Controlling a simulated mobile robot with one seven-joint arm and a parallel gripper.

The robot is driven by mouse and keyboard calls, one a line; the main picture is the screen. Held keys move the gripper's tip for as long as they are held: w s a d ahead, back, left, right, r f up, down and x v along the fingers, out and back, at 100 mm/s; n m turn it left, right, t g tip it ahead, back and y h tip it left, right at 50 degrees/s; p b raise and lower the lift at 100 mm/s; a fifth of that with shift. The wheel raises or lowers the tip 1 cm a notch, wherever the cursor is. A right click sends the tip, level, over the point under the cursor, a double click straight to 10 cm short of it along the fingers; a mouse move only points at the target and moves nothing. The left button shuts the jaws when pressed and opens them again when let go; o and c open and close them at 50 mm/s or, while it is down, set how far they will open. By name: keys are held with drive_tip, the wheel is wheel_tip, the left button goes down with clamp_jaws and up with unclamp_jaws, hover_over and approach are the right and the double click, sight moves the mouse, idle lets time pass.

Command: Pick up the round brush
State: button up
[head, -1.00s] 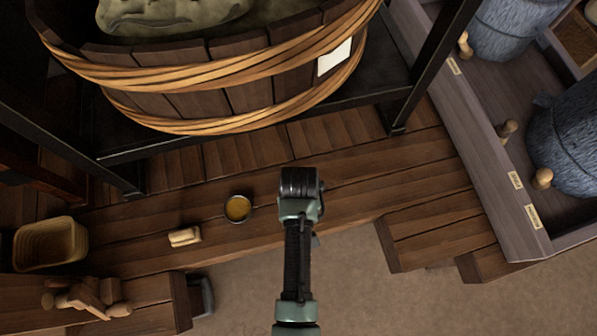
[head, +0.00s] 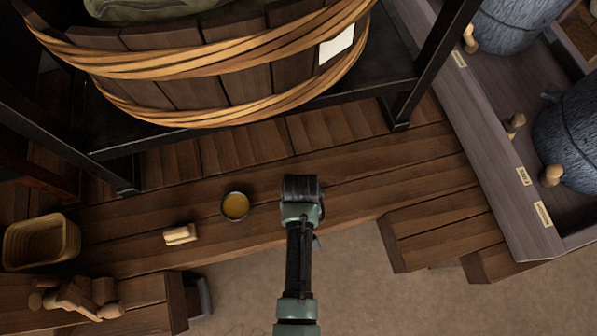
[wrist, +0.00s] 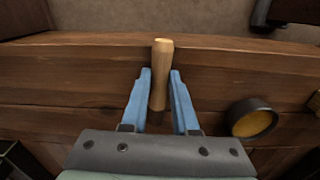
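A pale wooden handle (wrist: 161,75), seemingly the round brush's, shows in the wrist view between the two blue fingers of my gripper (wrist: 161,78). Its light end reaches past the fingertips and its lower end is dark. The fingers stand apart, one on each side, with a narrow gap visible on the right; any contact on the left is unclear. In the head view my gripper (head: 302,188) is over the plank shelf, and its own body hides the brush and fingers. The brush's bristles are not visible.
A dark bowl with yellow content (head: 235,206) sits left of my gripper, with a small pale block (head: 180,235) and a basket (head: 42,242) farther left. A large wooden tub (head: 220,75) stands on a black frame behind. Labelled trays (head: 487,150) lie at right.

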clamp_jaws()
idle(0.8)
